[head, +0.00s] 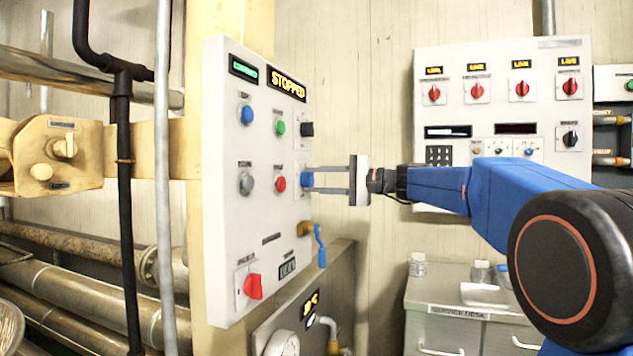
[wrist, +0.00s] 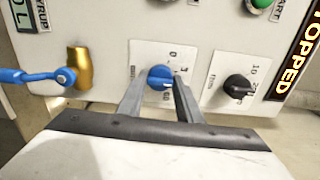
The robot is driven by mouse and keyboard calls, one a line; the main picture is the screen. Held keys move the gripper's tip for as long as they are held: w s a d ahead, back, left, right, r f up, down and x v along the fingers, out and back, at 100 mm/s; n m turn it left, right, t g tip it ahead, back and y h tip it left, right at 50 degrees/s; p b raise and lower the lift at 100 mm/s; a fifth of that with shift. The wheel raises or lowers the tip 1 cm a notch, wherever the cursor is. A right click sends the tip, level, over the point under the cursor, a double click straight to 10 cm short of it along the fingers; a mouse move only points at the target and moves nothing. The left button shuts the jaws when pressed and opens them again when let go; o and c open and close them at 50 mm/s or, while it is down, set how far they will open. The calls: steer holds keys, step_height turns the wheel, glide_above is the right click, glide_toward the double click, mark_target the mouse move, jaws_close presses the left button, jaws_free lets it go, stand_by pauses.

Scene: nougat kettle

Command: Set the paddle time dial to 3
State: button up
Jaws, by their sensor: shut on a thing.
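A small blue dial (head: 307,180) sits on a pale plate near the right edge of the white control panel (head: 225,235). My gripper (head: 312,181) reaches it from the right and is shut on it. In the wrist view the blue dial (wrist: 160,74) is between my two grey fingers (wrist: 158,84), with printed marks around it. A black dial (head: 307,129) sits above it on the same panel, and it also shows in the wrist view (wrist: 238,86). The dial names are too small to read, and the blue dial's exact setting is unclear.
A brass valve with a blue handle (head: 320,245) sticks out just below the blue dial. A red switch (head: 252,286) is lower left, and the amber display (head: 287,83) reads STOPPED. Another panel with red knobs (head: 500,105) and a desk (head: 455,300) stand right.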

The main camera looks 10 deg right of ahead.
steer(key=shift+n, duration=2.3)
steer(key=shift+f, duration=0.1)
steer(key=o, duration=1)
steer(key=shift+o, duration=0.2)
steer(key=shift+d, duration=0.1)
steer(key=v, duration=1.7)
steer(key=shift+s, duration=0.1)
